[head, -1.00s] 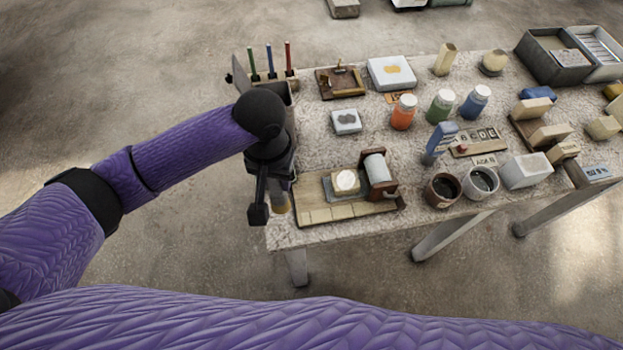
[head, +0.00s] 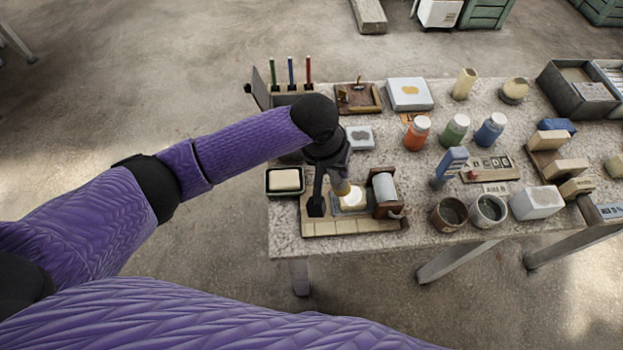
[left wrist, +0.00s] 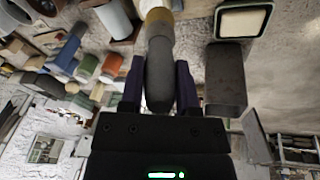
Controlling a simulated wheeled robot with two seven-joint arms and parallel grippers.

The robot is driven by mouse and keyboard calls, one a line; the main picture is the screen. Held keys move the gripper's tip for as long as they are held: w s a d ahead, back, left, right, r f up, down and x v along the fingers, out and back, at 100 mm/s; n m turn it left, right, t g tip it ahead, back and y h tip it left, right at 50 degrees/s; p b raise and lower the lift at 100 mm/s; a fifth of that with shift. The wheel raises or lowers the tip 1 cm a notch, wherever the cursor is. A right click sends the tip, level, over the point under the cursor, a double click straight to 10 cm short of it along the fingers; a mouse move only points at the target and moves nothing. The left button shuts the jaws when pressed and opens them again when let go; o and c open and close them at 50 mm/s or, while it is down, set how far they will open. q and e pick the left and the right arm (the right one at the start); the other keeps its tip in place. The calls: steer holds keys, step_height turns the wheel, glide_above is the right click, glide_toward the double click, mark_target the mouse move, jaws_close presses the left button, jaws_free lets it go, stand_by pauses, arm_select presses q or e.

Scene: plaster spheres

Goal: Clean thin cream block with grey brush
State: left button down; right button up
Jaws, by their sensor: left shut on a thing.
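My left gripper (head: 338,170) is shut on the grey brush, whose grey handle (left wrist: 160,75) stands between the fingers in the left wrist view. Its tan lower end (head: 341,186) points down beside or over a pale cream block (head: 353,198) on a grey slab in a wooden tray. Contact cannot be told. Another flat cream block (head: 284,179) lies in a dark tray left of the gripper; it also shows in the left wrist view (left wrist: 242,22). Which one is the thin block is unclear. My right gripper is not in view.
A white roller (head: 384,187) on a brown stand is just right of the brush. A dark pencil holder (head: 290,97) stands behind the arm. Two cups (head: 488,210), several paint jars (head: 454,130) and a white block (head: 537,202) fill the right side.

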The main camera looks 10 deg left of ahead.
mark_target(344, 182)
arm_select(q)
steer(key=w+d, duration=0.1)
steer(key=d, duration=0.1)
steer(key=shift+w+d+r+t+h, duration=0.2)
steer(key=shift+w+d+t+h, duration=0.1)
steer(key=shift+w+t, duration=0.1)
step_height(344, 182, down, 6)
steer(key=b, duration=0.6)
steer(key=shift+a+r, duration=0.15)
steer(key=shift+r, duration=0.1)
steer(key=shift+s+f, duration=0.15)
steer(key=shift+f, duration=0.55)
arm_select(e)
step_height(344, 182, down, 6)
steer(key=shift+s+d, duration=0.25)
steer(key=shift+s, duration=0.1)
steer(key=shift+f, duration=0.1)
